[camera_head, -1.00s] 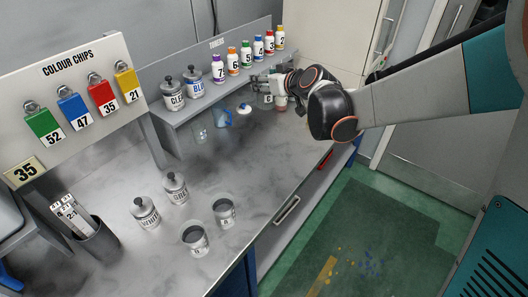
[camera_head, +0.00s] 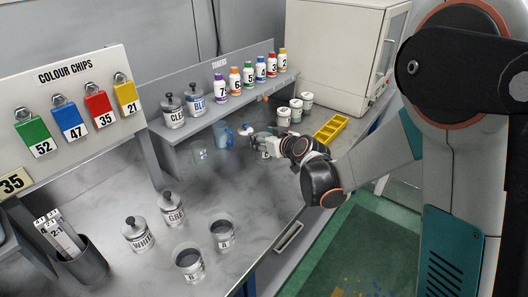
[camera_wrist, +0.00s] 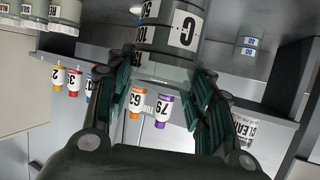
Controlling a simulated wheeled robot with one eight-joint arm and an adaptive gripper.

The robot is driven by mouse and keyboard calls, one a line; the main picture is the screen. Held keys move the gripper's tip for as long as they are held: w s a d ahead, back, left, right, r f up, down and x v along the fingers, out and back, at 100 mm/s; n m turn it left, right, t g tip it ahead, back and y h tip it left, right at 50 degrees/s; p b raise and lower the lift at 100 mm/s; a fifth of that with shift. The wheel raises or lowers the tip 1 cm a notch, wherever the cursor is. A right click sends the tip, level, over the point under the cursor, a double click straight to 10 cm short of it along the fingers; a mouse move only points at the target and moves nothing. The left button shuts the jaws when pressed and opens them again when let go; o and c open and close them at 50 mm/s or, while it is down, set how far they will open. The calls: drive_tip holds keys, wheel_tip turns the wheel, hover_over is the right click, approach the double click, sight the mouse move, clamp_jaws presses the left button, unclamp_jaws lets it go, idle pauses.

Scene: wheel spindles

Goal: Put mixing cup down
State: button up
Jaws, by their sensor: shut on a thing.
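My gripper (camera_head: 266,144) is low near the far right part of the grey workbench (camera_head: 240,182). In the wrist view my gripper (camera_wrist: 165,85) is shut on a grey mixing cup (camera_wrist: 170,45) with a black C on a white label. The cup sits between both fingers, and the picture appears turned over. In the head view my gripper mostly hides the cup. I cannot tell whether its base touches the bench. Two more dark cups, cup B (camera_head: 188,262) and another labelled cup (camera_head: 222,235), stand at the front of the bench.
A toner shelf (camera_head: 185,125) with several numbered bottles runs behind. A blue jug (camera_head: 222,133) and a clear beaker (camera_head: 199,149) stand left of my gripper. Lidded pots (camera_head: 283,117) and a yellow tray (camera_head: 330,128) stand to the right. The middle bench is clear.

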drive_tip(key=shift+f+b, duration=0.75)
drive_tip(key=shift+f, duration=1.3)
drive_tip(key=shift+f, duration=0.1)
drive_tip(key=o, duration=1.2)
drive_tip(key=shift+r, duration=0.2)
drive_tip(key=s+d+r+m+g+h+p, duration=0.1)
drive_tip(key=s+d+r, duration=0.3)
drive_tip(key=s, duration=0.8)
drive_tip(key=s+d+r+m+g+h+p, duration=0.1)
drive_tip(key=s+d+r+m+g+h, duration=0.1)
drive_tip(key=s+d, duration=0.7)
drive_tip(key=s+d+r+m+g+h+p, duration=0.1)
drive_tip(key=s+d+r+m+h, duration=0.2)
drive_tip(key=s, duration=1.2)
drive_tip(key=shift+s+d+r+g+h, duration=0.1)
drive_tip(key=shift+d+r+g, duration=0.05)
drive_tip(key=shift+d+r, duration=0.4)
drive_tip(key=shift+d+r+g+h, duration=0.1)
drive_tip(key=shift+d+r, duration=0.2)
drive_tip(key=shift+d, duration=0.45)
drive_tip(key=shift+s+d+r+g+h, duration=0.1)
drive_tip(key=shift+d+r+g, duration=0.05)
drive_tip(key=shift+d+r, duration=0.4)
